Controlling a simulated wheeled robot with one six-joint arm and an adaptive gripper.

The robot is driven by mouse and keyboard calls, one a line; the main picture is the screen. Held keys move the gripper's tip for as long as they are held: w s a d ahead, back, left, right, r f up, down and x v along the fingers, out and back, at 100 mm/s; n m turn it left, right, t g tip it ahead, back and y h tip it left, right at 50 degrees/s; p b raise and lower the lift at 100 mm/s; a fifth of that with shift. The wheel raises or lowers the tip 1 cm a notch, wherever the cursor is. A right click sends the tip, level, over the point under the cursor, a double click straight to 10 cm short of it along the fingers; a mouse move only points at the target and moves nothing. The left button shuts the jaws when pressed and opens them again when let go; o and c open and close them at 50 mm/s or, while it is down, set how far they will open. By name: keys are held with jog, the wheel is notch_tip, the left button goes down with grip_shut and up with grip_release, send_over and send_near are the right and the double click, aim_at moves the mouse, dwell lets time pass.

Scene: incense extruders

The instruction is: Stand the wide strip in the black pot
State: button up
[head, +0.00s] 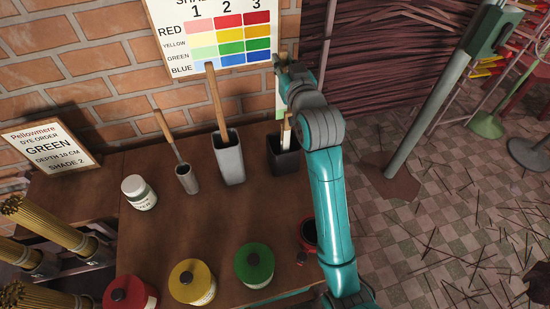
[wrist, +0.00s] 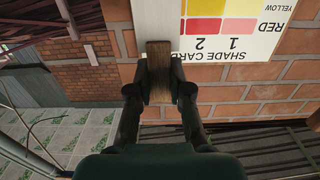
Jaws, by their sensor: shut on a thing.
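My gripper (head: 283,66) is shut on the wooden top end of a wide pale strip (head: 281,92). In the wrist view the fingers (wrist: 160,85) close on the brown wooden end, and the white body of the wide strip (wrist: 158,20) runs away from it. In the head view the strip hangs upright, with a greenish lower part, above and behind the black pot (head: 285,162). A narrower pale strip (head: 286,134) with a wooden top stands in the black pot. My arm covers the area just right of the pot.
A grey pot (head: 230,165) and a small grey cup (head: 187,180) hold wooden sticks. A white jar (head: 138,193) stands left. Red (head: 130,297), yellow (head: 192,283) and green (head: 254,265) lidded jars line the front. A shade card (head: 212,35) is on the brick wall.

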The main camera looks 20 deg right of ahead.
aim_at(281, 116)
notch_tip(281, 116, down, 18)
jog(key=shift+r, duration=0.2)
dwell(0.6)
jog(key=shift+f, duration=0.2)
jog(key=o, duration=0.8)
jog(key=s, duration=1)
jog(key=shift+s+a+r, duration=0.2)
jog(key=shift+s+r, duration=0.2)
